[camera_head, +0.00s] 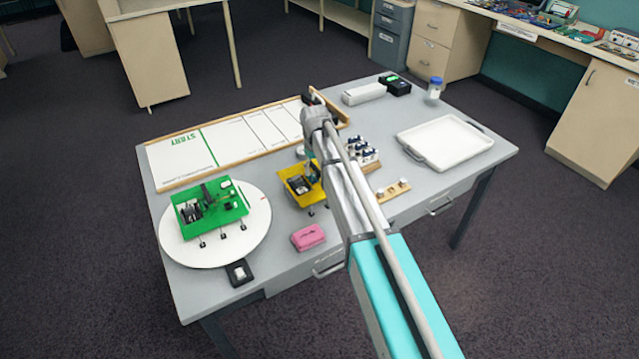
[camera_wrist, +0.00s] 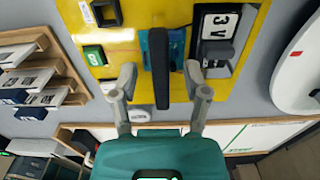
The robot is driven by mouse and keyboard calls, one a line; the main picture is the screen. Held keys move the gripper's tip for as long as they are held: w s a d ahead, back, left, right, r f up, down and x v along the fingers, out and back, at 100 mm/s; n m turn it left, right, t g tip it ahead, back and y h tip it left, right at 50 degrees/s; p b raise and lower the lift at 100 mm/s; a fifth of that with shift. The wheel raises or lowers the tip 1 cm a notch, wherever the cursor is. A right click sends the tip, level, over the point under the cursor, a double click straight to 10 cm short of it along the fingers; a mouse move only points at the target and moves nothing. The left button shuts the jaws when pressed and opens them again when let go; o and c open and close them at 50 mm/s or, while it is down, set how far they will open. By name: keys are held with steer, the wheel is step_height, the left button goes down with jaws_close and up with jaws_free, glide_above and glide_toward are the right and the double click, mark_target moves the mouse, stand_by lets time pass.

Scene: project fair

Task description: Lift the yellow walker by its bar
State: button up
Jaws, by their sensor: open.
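The yellow walker (camera_head: 292,181) stands on the grey table just left of my arm in the head view, its right side hidden by the arm. My gripper (camera_wrist: 160,76) is open, with one finger on each side of the bar and a visible gap to each. In the head view my gripper is hidden behind the arm.
A green walker (camera_head: 208,204) stands on a round white turntable (camera_head: 180,248) at left. The white START board (camera_head: 220,143) lies behind. A pink block (camera_head: 308,237) lies in front, and a small rack (camera_head: 362,152) stands right of the arm. A white tray (camera_head: 445,140) is at right.

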stand_by(0.5)
jaws_close()
